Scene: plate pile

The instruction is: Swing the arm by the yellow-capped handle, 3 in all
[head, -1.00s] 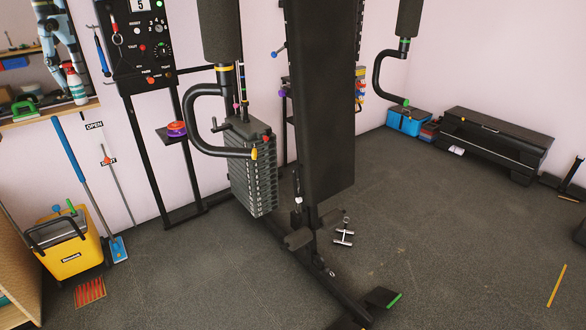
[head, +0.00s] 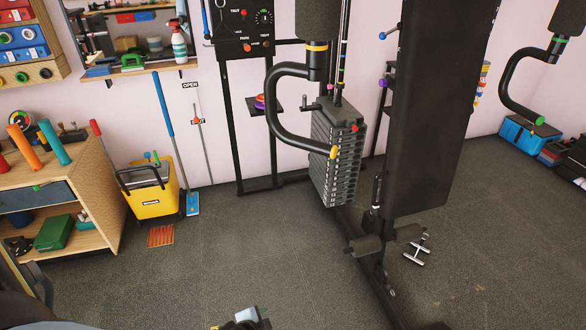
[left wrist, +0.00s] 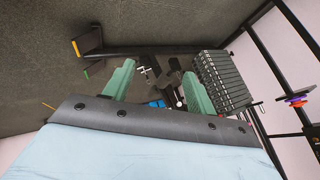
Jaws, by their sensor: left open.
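The yellow-capped handle (head: 334,152) is the free end of a curved black bar on the gym machine. The swinging arm (head: 275,100) hangs under a dark padded roller (head: 317,15) with a yellow band. A similar green-capped handle (head: 540,120) is at the right. My left gripper (left wrist: 159,70) shows two green fingers, spread apart with nothing between them. In the left wrist view I cannot make out the yellow cap. My right gripper is in neither view.
The weight stack (head: 338,155) stands just behind the handle; it also shows in the left wrist view (left wrist: 222,80). A tall black backrest (head: 440,110) is to its right. A yellow bucket (head: 155,200) and wooden bench (head: 85,185) are left.

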